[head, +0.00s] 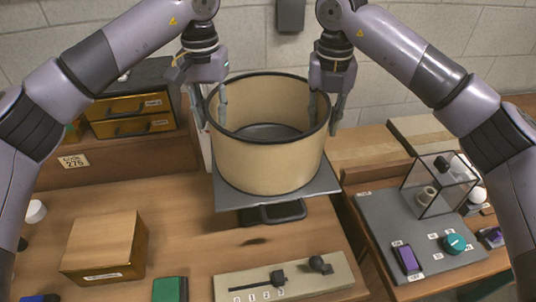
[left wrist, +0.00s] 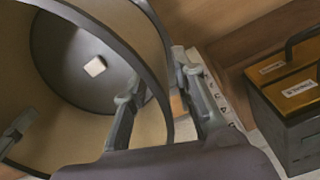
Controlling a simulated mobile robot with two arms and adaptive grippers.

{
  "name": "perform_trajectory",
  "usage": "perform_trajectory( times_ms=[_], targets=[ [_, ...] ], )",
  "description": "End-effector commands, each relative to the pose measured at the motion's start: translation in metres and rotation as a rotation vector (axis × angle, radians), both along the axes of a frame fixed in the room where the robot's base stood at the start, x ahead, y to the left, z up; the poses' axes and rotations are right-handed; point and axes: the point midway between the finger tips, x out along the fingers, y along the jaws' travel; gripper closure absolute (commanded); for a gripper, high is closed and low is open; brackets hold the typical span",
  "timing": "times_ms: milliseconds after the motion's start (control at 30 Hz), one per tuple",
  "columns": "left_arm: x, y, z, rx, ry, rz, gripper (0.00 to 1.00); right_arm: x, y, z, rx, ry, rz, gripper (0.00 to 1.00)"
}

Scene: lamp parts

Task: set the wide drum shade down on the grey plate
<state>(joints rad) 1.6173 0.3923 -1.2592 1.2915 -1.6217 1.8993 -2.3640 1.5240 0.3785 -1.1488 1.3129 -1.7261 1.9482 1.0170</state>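The wide drum shade (head: 268,165) is beige with dark rims and stands upright over the grey plate (head: 232,199), its lower rim apparently resting on it. The shade's curved wall also shows in the left wrist view (left wrist: 148,125). My left gripper (head: 210,108) straddles the shade's left wall, one finger inside and one outside; in the left wrist view its fingers (left wrist: 162,112) stand apart with gaps to the wall. My right gripper (head: 325,108) straddles the right wall likewise, its fingers spread. The plate's middle is partly hidden by the shade.
A wooden block (head: 105,248) and a green block (head: 170,289) are at front left. A beige panel with sliders (head: 285,280) lies in front. A grey control board (head: 375,225) with a clear box (head: 438,185) is at right. A drawer cabinet (head: 130,115) stands behind left.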

Motion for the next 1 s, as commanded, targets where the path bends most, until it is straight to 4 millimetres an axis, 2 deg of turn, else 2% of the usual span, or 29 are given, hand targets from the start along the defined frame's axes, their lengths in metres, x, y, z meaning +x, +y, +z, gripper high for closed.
perform_trajectory(
  times_ms=[33,200,400,567,667,767,1000],
  targets=[
    [0.0,-0.001,0.013,-0.001,-0.004,0.0,0.75,0.0,0.0,0.0,0.0,0.0,0.0,0.75],
    [0.0,-0.001,0.05,0.0,-0.003,0.001,0.75,0.0,0.0,0.0,0.0,0.0,0.0,0.75],
    [0.0,0.0,0.083,0.001,-0.002,0.001,0.75,0.0,0.0,0.0,0.0,0.0,0.0,0.75],
    [0.0,0.0,0.094,0.0,0.0,0.0,0.75,0.0,0.0,0.002,0.0,0.0,0.0,0.75],
    [0.0,0.0,0.096,0.0,0.001,0.0,0.75,0.0,0.0,0.01,0.001,-0.002,0.0,0.75],
    [0.0,0.0,0.096,0.0,0.001,0.0,0.75,0.001,0.001,0.026,0.001,-0.004,0.0,0.75],
    [0.0,0.0,0.096,0.0,0.001,0.0,0.75,0.001,0.0,0.078,-0.001,-0.004,-0.001,0.75]
  ],
)
